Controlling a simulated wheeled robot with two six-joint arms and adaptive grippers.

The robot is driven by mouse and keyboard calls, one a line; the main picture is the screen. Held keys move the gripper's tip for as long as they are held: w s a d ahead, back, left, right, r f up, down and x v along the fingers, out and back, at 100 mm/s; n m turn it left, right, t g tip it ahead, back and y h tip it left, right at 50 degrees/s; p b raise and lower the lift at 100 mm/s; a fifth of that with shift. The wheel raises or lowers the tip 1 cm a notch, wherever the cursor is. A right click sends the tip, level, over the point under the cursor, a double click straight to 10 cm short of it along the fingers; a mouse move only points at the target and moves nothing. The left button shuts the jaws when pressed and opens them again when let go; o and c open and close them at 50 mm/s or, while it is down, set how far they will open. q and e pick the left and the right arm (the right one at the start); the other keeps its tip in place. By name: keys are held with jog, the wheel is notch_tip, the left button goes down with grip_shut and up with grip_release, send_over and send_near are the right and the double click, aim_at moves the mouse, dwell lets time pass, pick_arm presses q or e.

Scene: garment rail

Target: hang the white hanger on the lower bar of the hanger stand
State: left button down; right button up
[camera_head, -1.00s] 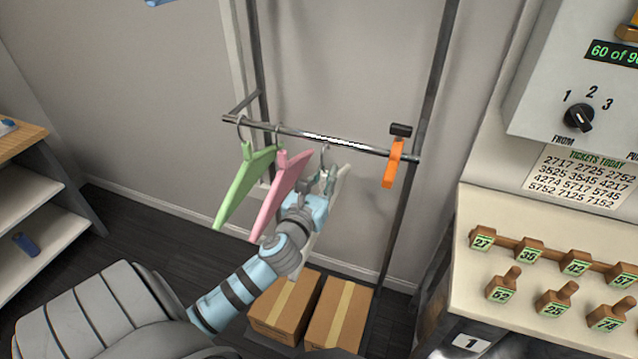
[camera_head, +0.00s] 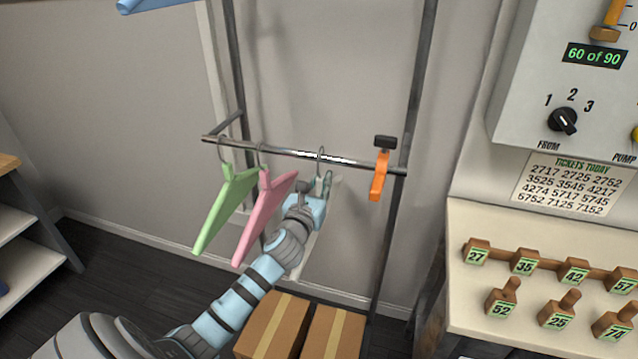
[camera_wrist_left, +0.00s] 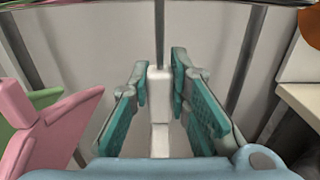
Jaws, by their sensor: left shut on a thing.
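The white hanger (camera_wrist_left: 159,88) is between the teal pads of my left gripper (camera_wrist_left: 160,85), which is shut on it at the neck. In the head view my left gripper (camera_head: 321,190) is just below the lower bar (camera_head: 285,151), and the hanger's hook (camera_head: 321,153) overlaps the bar, its top slightly above it. I cannot tell whether the hook rests on the bar. Most of the hanger's body is hidden behind my left wrist. My right gripper is not in view.
A green hanger (camera_head: 224,205) and a pink hanger (camera_head: 263,215) hang on the bar to the left. An orange clamp (camera_head: 378,178) is on the bar at the right. Cardboard boxes (camera_head: 272,325) stand below. A counter with numbered pegs (camera_head: 500,230) is at right.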

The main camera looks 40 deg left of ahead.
pick_arm(q)
jog(key=shift+f, duration=0.1)
jog(key=c, duration=1.4)
grip_release()
jog(key=shift+c, duration=0.2)
jog(key=v, duration=1.2)
jog(key=shift+s, duration=0.1)
